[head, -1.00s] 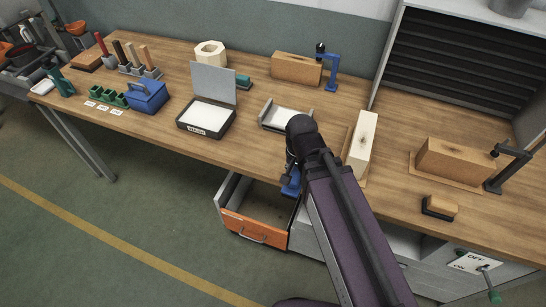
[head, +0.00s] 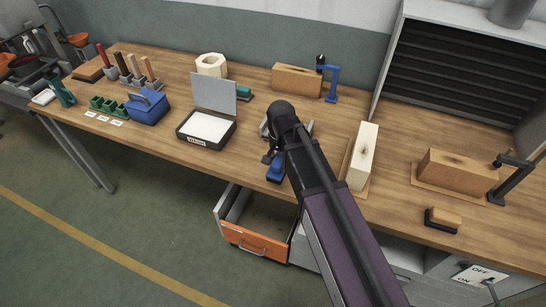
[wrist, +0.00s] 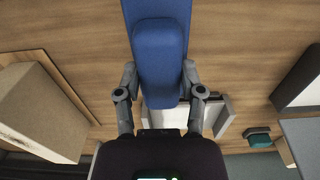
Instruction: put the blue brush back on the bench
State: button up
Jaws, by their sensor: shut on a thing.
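My gripper (wrist: 159,76) is shut on the blue brush (wrist: 157,30), which sits between its two fingers in the wrist view. In the head view my gripper (head: 272,156) is partly hidden by my own arm, and the blue brush (head: 276,170) shows below it, over the front edge area of the wooden bench (head: 238,152). The wrist view shows bench wood behind the brush; I cannot tell whether the brush touches it. Below the bench, the orange-fronted drawer (head: 255,240) is open and its visible inside looks empty.
A shallow grey tray (head: 308,127) is partly hidden behind my arm. An open black box (head: 205,128) stands left of the gripper, and a pale wooden block (head: 362,155) to the right. Bare bench lies between the box and my arm.

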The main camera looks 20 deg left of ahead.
jog(key=shift+w+a+f, duration=0.15)
jog(key=shift+w+a, duration=0.85)
jog(key=shift+w, duration=0.15)
jog(key=shift+w+a, duration=0.2)
jog(key=shift+w, duration=0.05)
jog(key=shift+w+a+f+b, duration=0.1)
jog(key=shift+w+f+b, duration=0.05)
jog(key=shift+f+b, duration=0.4)
jog(key=shift+w+a+f+b, duration=0.1)
jog(key=shift+f+b, duration=0.3)
jog(key=shift+b, duration=0.1)
jog(key=shift+f+b, duration=0.9)
jog(key=shift+f, duration=0.15)
jog(key=o, duration=1)
jog(key=shift+r, duration=0.25)
